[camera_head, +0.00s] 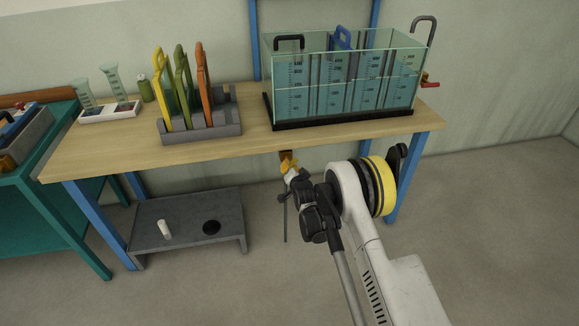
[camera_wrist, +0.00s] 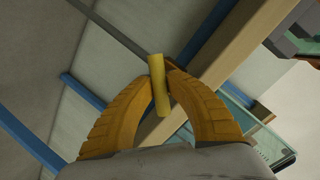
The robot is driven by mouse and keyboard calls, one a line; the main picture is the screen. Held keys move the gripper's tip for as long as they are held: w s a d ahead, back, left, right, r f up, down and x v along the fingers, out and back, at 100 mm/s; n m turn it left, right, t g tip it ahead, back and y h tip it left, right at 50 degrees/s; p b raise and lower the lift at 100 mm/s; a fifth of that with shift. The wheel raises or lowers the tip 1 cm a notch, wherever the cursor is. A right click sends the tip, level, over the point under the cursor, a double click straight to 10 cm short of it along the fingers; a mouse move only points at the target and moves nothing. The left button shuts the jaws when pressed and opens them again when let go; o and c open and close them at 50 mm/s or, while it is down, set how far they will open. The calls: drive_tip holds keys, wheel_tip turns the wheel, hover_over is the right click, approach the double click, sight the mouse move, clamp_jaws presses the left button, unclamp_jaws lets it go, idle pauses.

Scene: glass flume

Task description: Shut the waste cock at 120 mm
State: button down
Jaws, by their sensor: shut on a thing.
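My gripper (camera_head: 288,163) is just below the front edge of the bench. In the wrist view its two yellow-orange fingers (camera_wrist: 160,70) close on a short yellow bar (camera_wrist: 160,98), which looks like the lever of the waste cock. The bar lies lengthwise between the fingertips. A thin grey pipe (camera_wrist: 112,28) runs from the fingertips to the upper left. In the head view a thin grey pipe (camera_head: 285,222) hangs below my gripper. The cock's body is mostly hidden. The glass flume (camera_head: 345,75) on the bench holds blue-green water; its scale figures are too small to read.
The wooden bench (camera_head: 110,155) has blue legs. On it stand a rack (camera_head: 200,128) with yellow, green and orange handled plates, and a white tray (camera_head: 110,113) with glassware. A red handle (camera_head: 430,84) is at the flume's right. A low grey stand (camera_head: 190,212) is below left.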

drive_tip(key=m+y, duration=0.1)
drive_tip(key=m, duration=0.2)
drive_tip(key=shift+w+d+y, duration=0.1)
drive_tip(key=shift+y, duration=0.2)
drive_tip(key=m+y, duration=0.1)
drive_tip(key=m, duration=0.3)
drive_tip(key=shift+y, duration=0.3)
idle(0.4)
drive_tip(key=c, duration=1.3)
unclamp_jaws()
drive_tip(key=v, duration=0.7)
drive_tip(key=shift+s, duration=0.2)
